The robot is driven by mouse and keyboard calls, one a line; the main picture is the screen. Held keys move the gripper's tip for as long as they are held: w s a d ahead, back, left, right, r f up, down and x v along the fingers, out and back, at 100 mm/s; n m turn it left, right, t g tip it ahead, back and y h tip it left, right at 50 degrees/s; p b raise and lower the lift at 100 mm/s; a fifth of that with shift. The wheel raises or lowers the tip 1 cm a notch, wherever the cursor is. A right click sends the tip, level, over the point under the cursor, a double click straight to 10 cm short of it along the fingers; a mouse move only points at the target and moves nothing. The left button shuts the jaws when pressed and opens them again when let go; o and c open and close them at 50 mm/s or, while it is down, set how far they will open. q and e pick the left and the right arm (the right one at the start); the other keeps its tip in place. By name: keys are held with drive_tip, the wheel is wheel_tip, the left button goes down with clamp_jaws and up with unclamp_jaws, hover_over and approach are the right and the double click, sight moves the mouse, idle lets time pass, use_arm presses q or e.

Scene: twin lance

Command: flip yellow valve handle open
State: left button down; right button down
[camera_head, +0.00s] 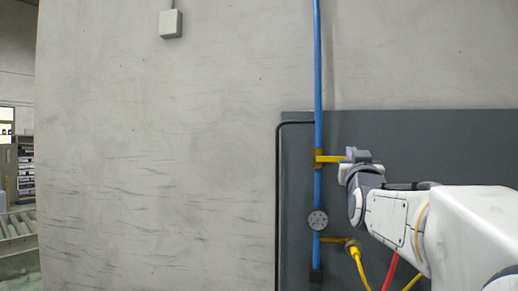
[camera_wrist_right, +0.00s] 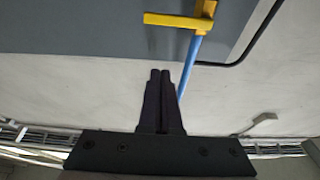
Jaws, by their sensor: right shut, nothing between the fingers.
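The yellow valve handle (camera_head: 331,158) sticks out sideways to the right from a yellow fitting on the blue vertical pipe (camera_head: 318,70). Its outer end meets the outline of my right gripper (camera_head: 356,155) in the head view. In the right wrist view the handle (camera_wrist_right: 173,20) lies crosswise to the pipe, near the top edge. My right gripper (camera_wrist_right: 160,74) points toward it with its dark fingers together and empty. A gap shows between the fingertips and the handle there; I cannot tell the true distance. My left gripper is not in view.
A round gauge (camera_head: 317,220) sits lower on the pipe. Below it a yellow branch (camera_head: 335,240) leads to a yellow hose (camera_head: 359,268), with a red hose (camera_head: 390,272) alongside. A dark grey panel (camera_head: 430,140) stands behind.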

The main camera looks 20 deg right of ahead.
drive_tip(key=shift+r, duration=0.1)
wheel_tip(320, 180, up, 4)
drive_tip(key=p, duration=0.7)
hover_over(335, 159)
drive_tip(key=s+d, duration=0.2)
drive_tip(key=s, duration=0.1)
drive_tip(key=f, duration=0.5)
drive_tip(key=shift+s+a+p, duration=0.15)
drive_tip(key=shift+a+p, duration=0.15)
drive_tip(key=shift+p, duration=0.05)
